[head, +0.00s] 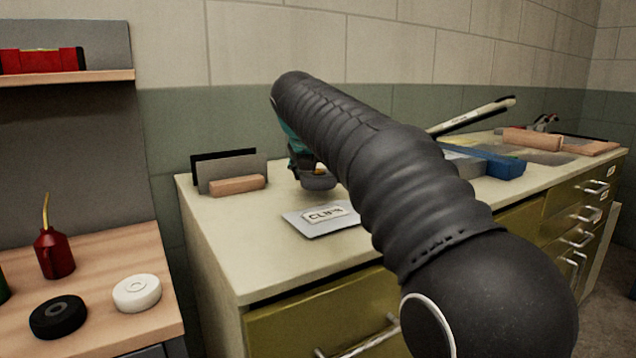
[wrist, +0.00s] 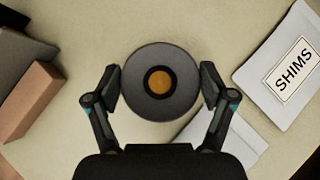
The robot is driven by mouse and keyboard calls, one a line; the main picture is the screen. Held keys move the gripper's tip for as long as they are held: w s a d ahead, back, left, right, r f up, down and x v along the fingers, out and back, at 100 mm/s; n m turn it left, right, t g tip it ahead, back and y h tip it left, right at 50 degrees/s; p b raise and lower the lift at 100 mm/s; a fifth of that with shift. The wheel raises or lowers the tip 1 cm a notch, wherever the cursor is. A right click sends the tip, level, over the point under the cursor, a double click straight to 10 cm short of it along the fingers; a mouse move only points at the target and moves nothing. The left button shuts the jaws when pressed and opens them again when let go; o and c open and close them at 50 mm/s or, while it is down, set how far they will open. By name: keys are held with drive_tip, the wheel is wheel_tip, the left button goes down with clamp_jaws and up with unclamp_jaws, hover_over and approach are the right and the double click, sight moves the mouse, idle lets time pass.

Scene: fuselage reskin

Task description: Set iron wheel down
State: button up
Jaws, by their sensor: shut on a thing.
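The iron wheel (wrist: 181,94) is a dark grey disc with an orange centre inside a black ring. My gripper (wrist: 161,86) is shut on it, with one finger pad against its left side and one against its right. In the head view the wheel (head: 318,183) shows low at the end of my arm, over the pale bench top (head: 245,250). I cannot tell whether it touches the surface. My arm hides part of the gripper in the head view.
A packet marked SHIMS (wrist: 270,77) lies right in the wrist view. A pinkish block (head: 237,185) and upright plates (head: 245,165) stand left. A blue box (head: 500,165) is beyond my arm.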

wheel_tip(320, 180, up, 2)
drive_tip(key=shift+d+r, duration=0.1)
drive_tip(key=shift+r, duration=0.05)
drive_tip(key=s+d+r, duration=0.6)
drive_tip(key=d, duration=0.3)
drive_tip(key=shift+s+d+r, duration=0.2)
drive_tip(key=shift+d+r, duration=0.1)
